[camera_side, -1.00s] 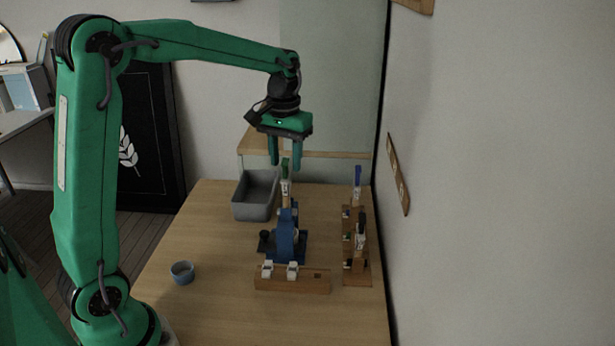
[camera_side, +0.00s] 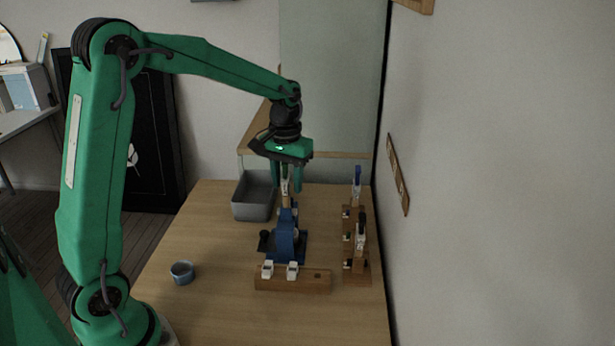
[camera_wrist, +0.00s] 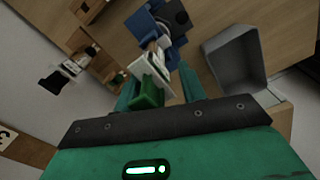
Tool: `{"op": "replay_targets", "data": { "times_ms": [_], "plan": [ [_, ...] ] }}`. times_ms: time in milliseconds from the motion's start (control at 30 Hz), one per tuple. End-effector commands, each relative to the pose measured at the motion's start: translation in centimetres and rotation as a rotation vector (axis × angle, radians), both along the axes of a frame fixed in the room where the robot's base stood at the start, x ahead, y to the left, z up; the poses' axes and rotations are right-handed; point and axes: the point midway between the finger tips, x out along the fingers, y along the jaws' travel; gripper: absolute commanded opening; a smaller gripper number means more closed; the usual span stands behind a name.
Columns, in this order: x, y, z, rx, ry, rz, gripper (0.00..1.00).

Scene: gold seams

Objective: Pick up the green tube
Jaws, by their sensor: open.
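The green tube (camera_side: 285,186) stands upright, with a green top and a white label, in or on the blue stand (camera_side: 284,240); its lower end is hidden. In the wrist view, the green cap (camera_wrist: 148,93) shows between the two fingers. My gripper (camera_side: 287,187) is open and points down over the tube, one finger on each side of its top. No contact with the tube can be made out.
A grey bin (camera_side: 254,196) stands left of the blue stand. A wooden rack (camera_side: 356,262) with blue-topped and black-topped tubes is to the right. A wooden block (camera_side: 293,283) with white pieces lies in front. A small blue-grey cup (camera_side: 182,272) sits front left, with clear table around it.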

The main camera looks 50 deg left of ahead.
Motion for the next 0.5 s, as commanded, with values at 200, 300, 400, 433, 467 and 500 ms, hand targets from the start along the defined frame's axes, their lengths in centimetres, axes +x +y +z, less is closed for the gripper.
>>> {"op": "replay_targets", "data": {
  "times_ms": [200,300,400,433,467,500],
  "plan": [
    [0.00,0.00,0.03,0.000,0.000,0.000,0.41],
    [0.00,0.00,0.04,0.000,0.000,0.000,0.41],
    [0.00,0.00,0.04,0.000,0.000,0.000,0.37],
    [0.00,0.00,0.04,0.000,0.000,0.000,0.31],
    [0.00,0.00,0.05,0.000,0.000,0.000,0.25],
    [0.00,0.01,0.05,0.000,0.000,0.000,0.17]
  ]
}}
